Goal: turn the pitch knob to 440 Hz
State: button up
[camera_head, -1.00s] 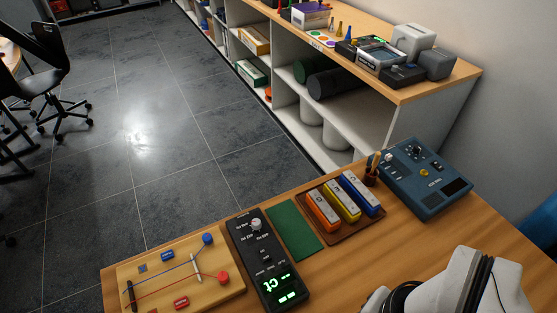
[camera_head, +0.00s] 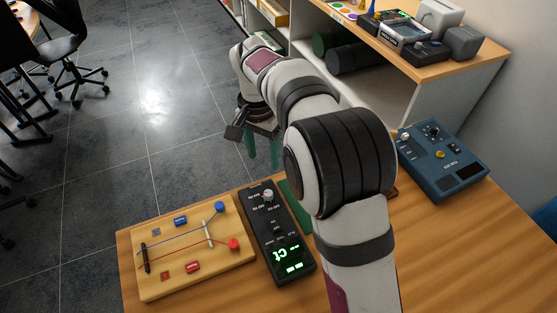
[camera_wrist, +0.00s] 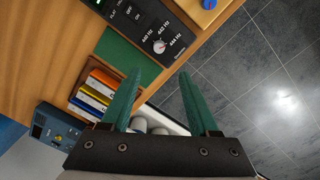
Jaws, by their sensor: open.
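The black tuner box (camera_head: 284,235) lies on the wooden table with a lit green display at its near end. Its pale round pitch knob (camera_head: 268,195) is at the far end. In the wrist view the knob (camera_wrist: 159,47) is ringed by small Hz labels; one at the right seems to read 444 Hz, but its pointer direction is too small to tell. My gripper (camera_head: 262,152) is beyond the table's far edge, past the knob end of the box. In the wrist view my gripper (camera_wrist: 158,74) has two green fingers spread apart with nothing between them, clear of the knob.
A wooden string board (camera_head: 190,262) with blue and red knobs lies left of the tuner. A green mat (camera_wrist: 127,58) and a tray of coloured blocks (camera_wrist: 92,92) lie on its other side, mostly hidden by my arm in the head view. A blue device (camera_head: 440,165) stands at right.

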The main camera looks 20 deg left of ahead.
aim_at(268, 193)
jog(key=f, duration=1.4)
jog(key=shift+d, duration=0.35)
grip_shut()
